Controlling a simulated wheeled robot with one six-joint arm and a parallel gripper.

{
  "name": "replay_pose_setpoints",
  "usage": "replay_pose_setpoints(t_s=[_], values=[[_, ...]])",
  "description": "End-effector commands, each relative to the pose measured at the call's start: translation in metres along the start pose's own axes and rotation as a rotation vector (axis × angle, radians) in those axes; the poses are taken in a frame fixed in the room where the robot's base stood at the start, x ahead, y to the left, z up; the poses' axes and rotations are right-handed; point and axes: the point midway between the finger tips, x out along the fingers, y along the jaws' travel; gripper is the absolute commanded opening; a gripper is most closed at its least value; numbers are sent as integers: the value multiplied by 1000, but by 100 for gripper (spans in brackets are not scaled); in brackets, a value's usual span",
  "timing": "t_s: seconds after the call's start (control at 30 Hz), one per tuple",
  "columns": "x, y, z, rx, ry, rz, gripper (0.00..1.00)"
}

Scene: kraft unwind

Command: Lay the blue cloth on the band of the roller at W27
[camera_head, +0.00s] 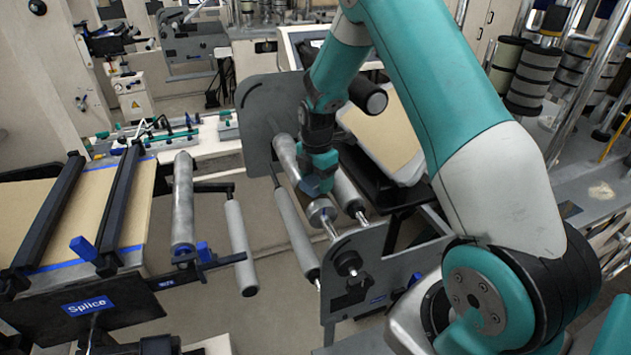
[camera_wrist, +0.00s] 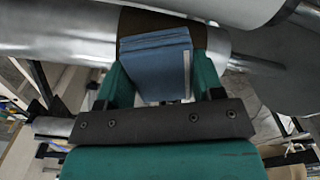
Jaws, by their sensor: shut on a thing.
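My gripper (camera_head: 316,180) points down over a grey metal roller (camera_head: 288,158) held between dark side plates. In the wrist view my green fingers (camera_wrist: 161,88) are shut on the folded blue cloth (camera_wrist: 155,62), which has a pale strip along its right edge. The cloth also shows as a small blue patch (camera_head: 317,188) under the gripper in the head view. A brown band (camera_wrist: 150,20) wraps the roller (camera_wrist: 75,35) just beyond the cloth. The cloth overlaps the band in the picture; I cannot tell whether they touch. The W27 label cannot be read clearly.
Other rollers (camera_head: 297,235) hang beside and below, close to the gripper. A dark side plate (camera_head: 372,262) stands in front, and another (camera_head: 262,108) behind. The splice table (camera_head: 122,210) is at left. A tilted screen or tray (camera_head: 385,135) stands at right.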

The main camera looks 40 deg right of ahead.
Motion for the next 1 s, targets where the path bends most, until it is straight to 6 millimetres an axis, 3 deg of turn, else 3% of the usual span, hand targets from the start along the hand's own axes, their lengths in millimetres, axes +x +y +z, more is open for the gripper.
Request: replay_pose_setpoints(t_s=[0.13, 0.17, 0.27, 0.63, 1.0], values=[[2, -1, 1, 1, 0, -1, 38], [2, -1, 1, 2, 0, -1, 63], [1, -1, 2, 3, 0, -1, 86], [-6, 0, 2, 3, -1, 2, 86], [-64, 0, 2, 3, -1, 3, 86]])
